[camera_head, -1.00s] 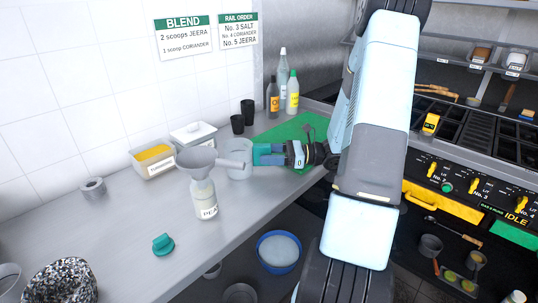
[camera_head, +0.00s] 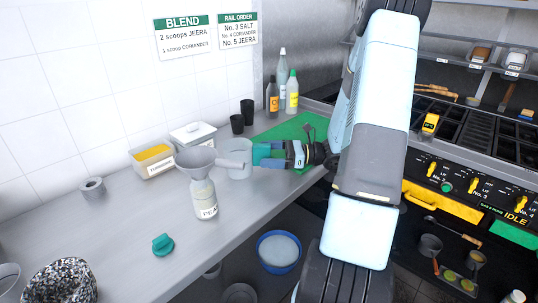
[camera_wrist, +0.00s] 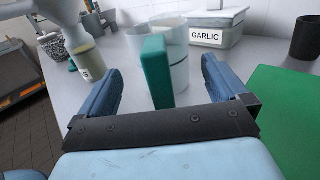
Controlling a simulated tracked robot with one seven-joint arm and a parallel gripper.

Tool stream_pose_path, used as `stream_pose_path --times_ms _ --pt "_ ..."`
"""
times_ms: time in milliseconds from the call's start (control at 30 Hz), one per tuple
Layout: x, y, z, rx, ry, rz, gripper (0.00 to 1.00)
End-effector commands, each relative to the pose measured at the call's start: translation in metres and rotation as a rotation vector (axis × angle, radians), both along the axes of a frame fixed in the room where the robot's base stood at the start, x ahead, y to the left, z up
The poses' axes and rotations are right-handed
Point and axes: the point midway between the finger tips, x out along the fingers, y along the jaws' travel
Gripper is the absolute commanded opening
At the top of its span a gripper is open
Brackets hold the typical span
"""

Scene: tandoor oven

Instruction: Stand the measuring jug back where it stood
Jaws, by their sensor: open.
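The measuring jug (camera_head: 238,166) is clear and pale and stands upright on the steel counter, with a teal handle (camera_wrist: 156,75) facing my gripper. The jug body shows behind the handle in the wrist view (camera_wrist: 179,78). My gripper (camera_wrist: 157,66) is open, its blue fingers on either side of the handle with gaps to both. In the head view my gripper (camera_head: 272,161) reaches the jug from the right, low over the counter.
A bottle (camera_head: 205,200) with a grey funnel (camera_head: 195,158) stands close left of the jug. Behind are a GARLIC tub (camera_wrist: 215,22), a yellow-filled tub (camera_head: 153,161) and dark cups (camera_head: 237,124). A green board (camera_head: 300,128) lies right. A teal cap (camera_head: 162,244) lies on the front counter.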

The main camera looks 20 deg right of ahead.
Motion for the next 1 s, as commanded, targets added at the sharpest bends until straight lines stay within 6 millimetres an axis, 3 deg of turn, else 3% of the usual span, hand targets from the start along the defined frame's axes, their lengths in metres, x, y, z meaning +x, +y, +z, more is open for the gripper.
stream_pose_path --times_ms 1000 --pt "-0.016 -0.038 -0.001 0.0 0.0 -0.001 1.0"
